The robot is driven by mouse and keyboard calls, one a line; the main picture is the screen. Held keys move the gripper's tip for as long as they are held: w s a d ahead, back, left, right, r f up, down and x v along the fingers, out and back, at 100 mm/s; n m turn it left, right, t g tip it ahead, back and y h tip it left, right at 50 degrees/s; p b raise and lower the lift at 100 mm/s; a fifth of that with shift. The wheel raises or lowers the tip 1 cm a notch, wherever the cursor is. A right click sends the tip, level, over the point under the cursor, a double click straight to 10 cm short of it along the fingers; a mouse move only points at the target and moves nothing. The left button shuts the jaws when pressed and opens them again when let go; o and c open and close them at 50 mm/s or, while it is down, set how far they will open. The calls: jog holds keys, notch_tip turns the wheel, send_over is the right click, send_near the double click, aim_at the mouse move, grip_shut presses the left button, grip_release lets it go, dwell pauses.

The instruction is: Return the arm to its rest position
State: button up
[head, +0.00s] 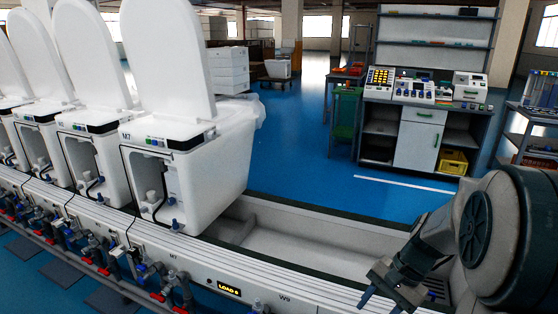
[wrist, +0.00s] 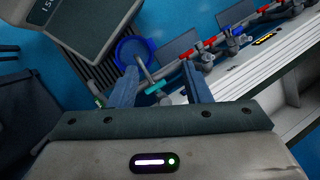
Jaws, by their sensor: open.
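My gripper (head: 381,292) is at the lower right of the head view, at the end of my grey arm, pointing down and left over the front edge of the white test line. In the wrist view the two blue-grey fingers of my gripper (wrist: 160,90) stand apart with nothing held between them. Past the fingers I see the floor, a blue round bin (wrist: 136,50) and pipework with red and blue valves (wrist: 232,40). The fingers appear apart from these things.
Several white toilets with raised lids (head: 185,150) stand along the test line (head: 215,262) at left. An empty bay (head: 300,248) lies right of the nearest one. A workbench with instruments (head: 420,138) stands at the back right. The blue floor (head: 290,160) between is clear.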

jog(key=s+a+r+n+t+h+p, duration=0.1)
jog(key=s+a+r+n+h+p, duration=0.1)
jog(key=r, duration=0.6)
jog(key=s+a+r+n+t+h+p, duration=0.2)
jog(key=s+a+r+n+p, duration=0.2)
jog(key=r, duration=0.5)
jog(key=s+n+p, duration=0.2)
jog(key=p, duration=0.1)
jog(key=shift+s+n+t+h, duration=0.15)
jog(key=shift+n+t+h, duration=0.15)
jog(key=shift+n+h, duration=0.1)
